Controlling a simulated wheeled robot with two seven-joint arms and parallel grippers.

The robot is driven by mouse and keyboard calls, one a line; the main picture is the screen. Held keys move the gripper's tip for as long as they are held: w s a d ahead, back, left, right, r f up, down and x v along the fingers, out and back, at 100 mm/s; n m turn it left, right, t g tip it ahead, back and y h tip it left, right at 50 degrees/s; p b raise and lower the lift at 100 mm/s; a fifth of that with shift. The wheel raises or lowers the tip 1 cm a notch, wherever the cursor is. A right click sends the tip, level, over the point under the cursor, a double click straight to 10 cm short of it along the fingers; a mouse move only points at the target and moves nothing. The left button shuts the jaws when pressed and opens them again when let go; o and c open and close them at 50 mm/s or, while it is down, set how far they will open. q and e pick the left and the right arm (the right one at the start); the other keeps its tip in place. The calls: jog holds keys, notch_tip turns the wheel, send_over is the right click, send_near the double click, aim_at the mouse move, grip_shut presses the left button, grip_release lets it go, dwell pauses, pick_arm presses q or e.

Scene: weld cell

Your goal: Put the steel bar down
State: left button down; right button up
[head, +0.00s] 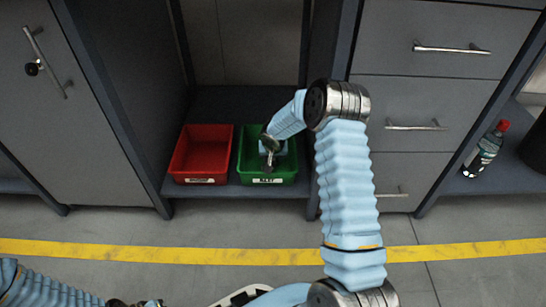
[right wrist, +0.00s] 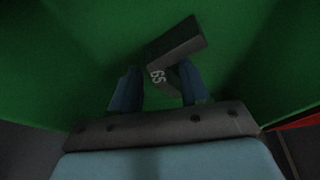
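The steel bar (right wrist: 178,45) is a dark grey block with the white number 65 on one face. In the right wrist view it lies askew at the fingertips, against the green inside of the bin. My right gripper (right wrist: 160,85) has its two blue fingers apart, and the bar does not sit squarely between them. In the head view my right gripper (head: 269,163) reaches down into the green bin (head: 286,178); the bar is hard to make out there. My left gripper (head: 135,303) is only partly in view at the bottom edge.
A red bin (head: 202,152) stands left of the green one on the low shelf (head: 240,191). Drawers (head: 420,125) stand to the right, and a cabinet door (head: 70,110) to the left. A bottle (head: 485,150) stands far right. A yellow line (head: 190,253) crosses the clear floor.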

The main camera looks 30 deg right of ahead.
jog(key=shift+r, duration=0.3)
jog(key=p+v, duration=0.2)
jog(key=v, duration=1)
jog(key=shift+r, duration=0.35)
